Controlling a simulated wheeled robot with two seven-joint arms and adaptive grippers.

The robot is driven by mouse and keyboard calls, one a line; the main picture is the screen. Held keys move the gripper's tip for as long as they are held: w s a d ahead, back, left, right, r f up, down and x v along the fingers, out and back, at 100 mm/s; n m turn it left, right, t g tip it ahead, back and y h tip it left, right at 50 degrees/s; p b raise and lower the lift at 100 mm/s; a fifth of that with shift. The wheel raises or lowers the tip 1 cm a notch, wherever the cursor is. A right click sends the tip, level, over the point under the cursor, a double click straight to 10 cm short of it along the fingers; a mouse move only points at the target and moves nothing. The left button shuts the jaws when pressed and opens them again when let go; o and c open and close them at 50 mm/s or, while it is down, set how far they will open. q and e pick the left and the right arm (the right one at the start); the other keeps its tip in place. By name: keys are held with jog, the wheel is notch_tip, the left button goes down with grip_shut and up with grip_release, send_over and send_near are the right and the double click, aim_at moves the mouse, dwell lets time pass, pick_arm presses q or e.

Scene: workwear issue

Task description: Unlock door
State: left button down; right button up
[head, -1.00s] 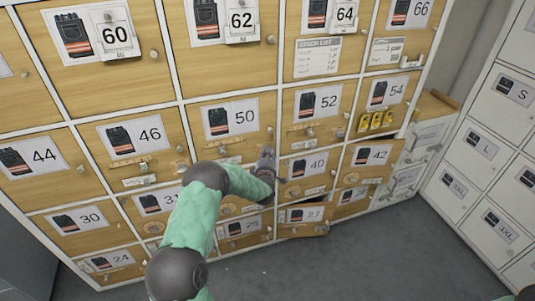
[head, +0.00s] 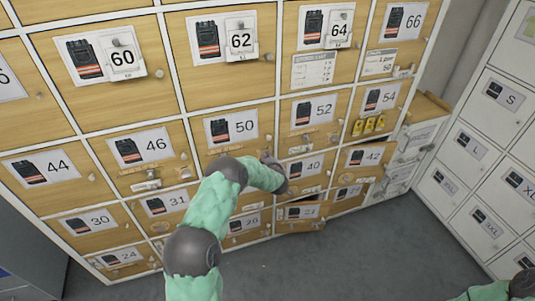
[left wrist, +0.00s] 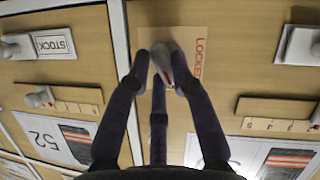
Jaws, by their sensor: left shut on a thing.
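My left gripper (left wrist: 160,72) is shut on a small grey knob (left wrist: 162,60) with a reddish mark on it. The knob stands on a wooden locker door beside a tan plate (left wrist: 197,45) lettered "LOCKED". In the head view my left gripper (head: 267,160) reaches the locker wall near the lower right of door 50 (head: 231,126) and is mostly hidden behind my wrist. Door 52 (head: 313,109) is up and to its right; its label (left wrist: 45,138) also shows in the left wrist view. My right gripper is not in view; only part of my right arm shows at the bottom right.
Door 27 (head: 300,213) stands ajar below, with a dark gap at its top. Yellow padlocks (head: 369,125) hang under door 54. White lockers (head: 480,185) stand along the right. Grey floor (head: 350,255) is clear in front.

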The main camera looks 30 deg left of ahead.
pick_arm(q)
jog(key=shift+w+d+f+m+g+y+p, duration=0.1)
jog(key=shift+m+g+y+p, duration=0.7)
jog(key=shift+m+p, duration=0.95)
jog(key=shift+g, duration=0.3)
jog(key=c, duration=1.1)
grip_release()
jog(key=shift+o, duration=0.2)
jog(key=v, duration=1.2)
